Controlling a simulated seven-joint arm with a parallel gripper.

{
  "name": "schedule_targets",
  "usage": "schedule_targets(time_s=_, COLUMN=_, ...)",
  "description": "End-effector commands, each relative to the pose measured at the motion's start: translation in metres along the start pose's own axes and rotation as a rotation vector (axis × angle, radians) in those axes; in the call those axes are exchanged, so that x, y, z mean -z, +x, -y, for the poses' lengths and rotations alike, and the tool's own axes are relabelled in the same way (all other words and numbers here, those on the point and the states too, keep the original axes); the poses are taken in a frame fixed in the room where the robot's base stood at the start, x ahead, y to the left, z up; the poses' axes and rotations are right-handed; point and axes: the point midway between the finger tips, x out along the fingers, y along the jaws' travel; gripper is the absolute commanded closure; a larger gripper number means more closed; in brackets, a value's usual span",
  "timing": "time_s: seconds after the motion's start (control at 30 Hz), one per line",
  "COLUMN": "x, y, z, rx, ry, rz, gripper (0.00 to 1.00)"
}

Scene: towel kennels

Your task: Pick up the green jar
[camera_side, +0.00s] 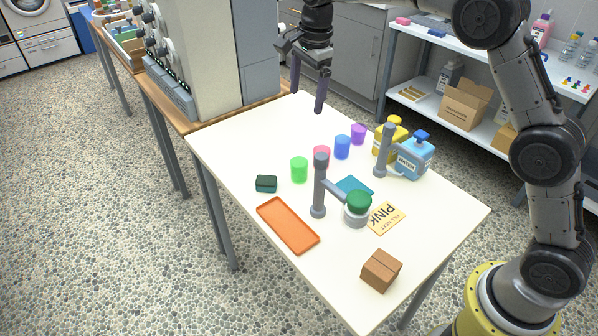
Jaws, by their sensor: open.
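A jar with a green lid and a pale, clear-looking body (357,208) stands upright on the white table (237,142), right of a grey post. A grey bar from that post reaches to the jar's left side; I cannot tell whether it touches. A bright green translucent cup (299,170) stands farther back and left. My gripper (307,104) is open and empty, fingers pointing down, above the far end of the table, well away from both.
Grey posts (319,190) and (383,155) rise from the table. The table's left far area is clear.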

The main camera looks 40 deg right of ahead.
Motion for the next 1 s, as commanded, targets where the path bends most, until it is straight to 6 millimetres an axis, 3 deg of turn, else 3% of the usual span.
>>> schedule_targets(time_s=0.03, x=-0.003, y=0.025, z=0.006, rx=-0.031, ry=-0.006, rz=-0.003, gripper=0.04)
schedule_targets(time_s=0.2, x=-0.008, y=0.078, z=0.006, rx=-0.108, ry=-0.016, rz=-0.01, gripper=0.04)
schedule_targets(time_s=0.47, x=-0.011, y=0.113, z=-0.002, rx=-0.144, ry=-0.023, rz=-0.013, gripper=0.04)
schedule_targets(time_s=0.7, x=-0.009, y=0.158, z=-0.008, rx=-0.144, ry=-0.023, rz=-0.013, gripper=0.04)
schedule_targets(time_s=1.0, x=-0.009, y=0.183, z=-0.012, rx=-0.142, ry=-0.023, rz=-0.013, gripper=0.04)
